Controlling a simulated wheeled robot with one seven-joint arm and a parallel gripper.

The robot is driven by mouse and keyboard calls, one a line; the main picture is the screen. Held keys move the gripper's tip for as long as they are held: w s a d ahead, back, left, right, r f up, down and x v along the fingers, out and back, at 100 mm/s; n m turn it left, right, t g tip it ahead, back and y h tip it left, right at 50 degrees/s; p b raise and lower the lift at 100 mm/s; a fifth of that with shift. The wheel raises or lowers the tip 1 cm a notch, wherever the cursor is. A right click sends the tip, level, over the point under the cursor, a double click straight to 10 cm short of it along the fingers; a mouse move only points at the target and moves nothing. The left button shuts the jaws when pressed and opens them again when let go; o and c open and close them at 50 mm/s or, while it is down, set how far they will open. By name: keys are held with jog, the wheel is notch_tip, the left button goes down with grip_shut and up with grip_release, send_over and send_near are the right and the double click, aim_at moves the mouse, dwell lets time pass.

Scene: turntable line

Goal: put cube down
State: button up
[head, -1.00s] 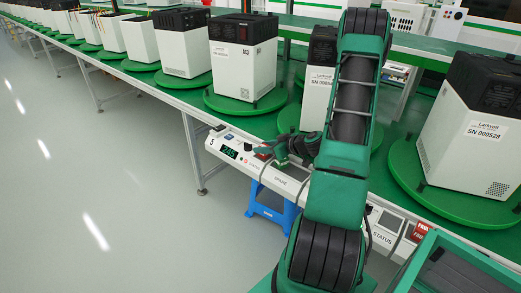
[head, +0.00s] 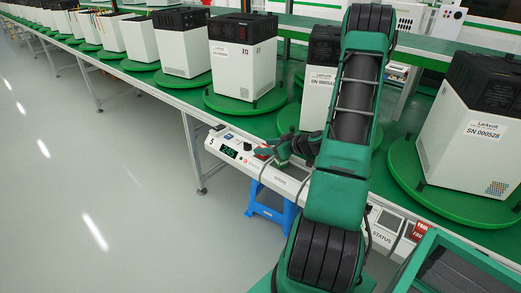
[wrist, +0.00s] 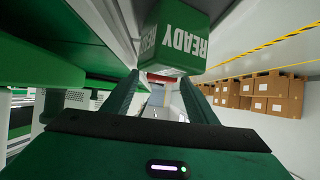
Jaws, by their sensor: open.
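A green cube with white READY lettering (wrist: 182,38) shows at the top of the wrist view, just beyond my fingertips. My gripper (wrist: 158,82) is open, with one finger on each side of the gap. Whether the cube still touches a finger or rests on a surface cannot be told. In the head view my gripper (head: 298,148) is low over the front console (head: 263,170), near the SPARE label. There the cube cannot be told apart from the green gripper.
A small red item (head: 263,151) lies on the console beside my gripper. A red block with white lettering (head: 421,229) stands near the STATUS label. White cabinets (head: 243,60) stand on green turntables (head: 405,185) behind. A blue stool (head: 268,207) is below. The floor at left is clear.

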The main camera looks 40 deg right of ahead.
jog(key=v, duration=0.9)
jog(key=shift+s+r, duration=0.15)
jog(key=shift+s, duration=0.15)
jog(key=shift+s+r, duration=0.1)
jog(key=s+a+r+g+y, duration=0.1)
jog(key=s+a+g, duration=0.15)
jog(key=a, duration=0.35)
jog(key=s+a+r+g+y, duration=0.1)
jog(key=a+g, duration=0.3)
jog(key=a, duration=0.2)
jog(key=s+a+r+m+g+h, duration=0.1)
jog(key=s+a+r+m, duration=0.3)
jog(key=s, duration=0.5)
jog(key=s+a+r+m+g+h, duration=0.2)
jog(key=s+a+r+m+g, duration=0.2)
jog(key=s+r, duration=0.3)
jog(key=shift+s+r, duration=0.3)
jog(key=shift+s, duration=0.55)
jog(key=shift+g, duration=0.25)
